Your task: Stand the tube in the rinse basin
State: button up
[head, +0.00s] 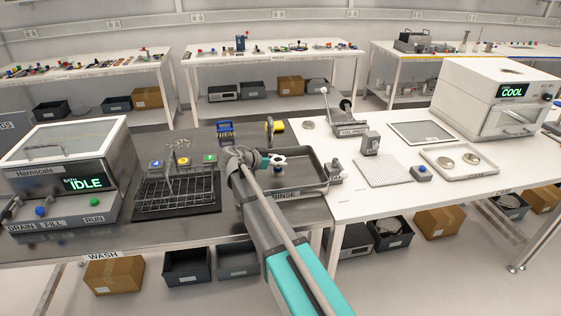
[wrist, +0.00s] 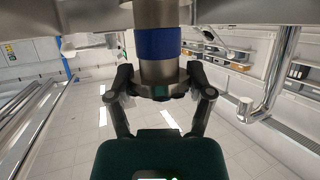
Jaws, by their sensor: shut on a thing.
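In the wrist view, my gripper (wrist: 160,92) is shut on the metal tube (wrist: 158,66), which has a wide blue band and a flange at the gripped end. The tube's far end runs out of the top of that view. In the head view, my gripper (head: 279,161) is over the rinse basin (head: 310,173), a shallow grey tray with a raised rim. The tube is too small or hidden to make out clearly there. My arm covers the basin's left and front part.
A wire rack (head: 178,192) stands left of the basin, beside the bath machine (head: 68,170). A small metal fitting (head: 336,172) stands at the basin's right edge, near a perforated plate (head: 384,171).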

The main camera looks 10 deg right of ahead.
jog(key=shift+f, duration=0.3)
jog(key=o, duration=1.3)
jog(key=shift+r, duration=0.2)
jog(key=shift+r+p, duration=0.65)
jog(key=p+v, duration=0.4)
jog(key=v, duration=0.8)
jog(key=shift+w+f, duration=0.1)
jog(key=shift+f, duration=0.05)
